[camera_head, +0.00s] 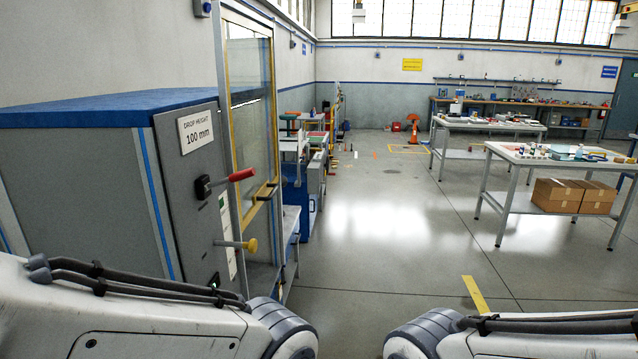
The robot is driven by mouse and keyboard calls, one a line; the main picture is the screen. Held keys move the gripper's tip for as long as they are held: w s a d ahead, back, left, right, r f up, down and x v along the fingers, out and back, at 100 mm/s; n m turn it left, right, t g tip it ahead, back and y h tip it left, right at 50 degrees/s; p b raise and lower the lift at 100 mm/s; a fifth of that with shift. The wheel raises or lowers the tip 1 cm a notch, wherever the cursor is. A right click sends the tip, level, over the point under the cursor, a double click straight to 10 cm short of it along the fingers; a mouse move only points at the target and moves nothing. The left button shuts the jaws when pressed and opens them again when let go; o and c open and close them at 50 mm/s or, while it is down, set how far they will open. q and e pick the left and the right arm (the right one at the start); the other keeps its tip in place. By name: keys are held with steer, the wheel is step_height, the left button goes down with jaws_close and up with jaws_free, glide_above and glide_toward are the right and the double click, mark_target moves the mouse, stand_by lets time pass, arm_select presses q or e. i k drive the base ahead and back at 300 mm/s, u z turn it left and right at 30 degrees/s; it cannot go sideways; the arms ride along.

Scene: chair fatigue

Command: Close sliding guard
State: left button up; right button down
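The sliding guard (250,75) is a tall clear panel in a yellow frame at the left, beside a grey machine cabinet. A dark handle with a yellow bracket (265,191) shows low on it. I see the guard at a steep angle, so how far open it stands I cannot tell. The grey cabinet (180,215) has a "DROP HEIGHT 100 mm" label, a red-handled lever (240,175) and a yellow knob (249,245). Links of both my arms show along the bottom edge. Neither gripper is in view.
A table with a lower shelf (497,207) holding cardboard boxes (560,196) stands at the right. Another table (487,123) and a workbench stand farther back. An orange cone (413,133) is on the far floor. The central floor is clear, with yellow tape (475,294) near me.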

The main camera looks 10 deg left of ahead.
mark_target(265, 193)
steer(key=z, duration=0.1)
steer(key=i, duration=1)
steer(key=u, duration=0.65)
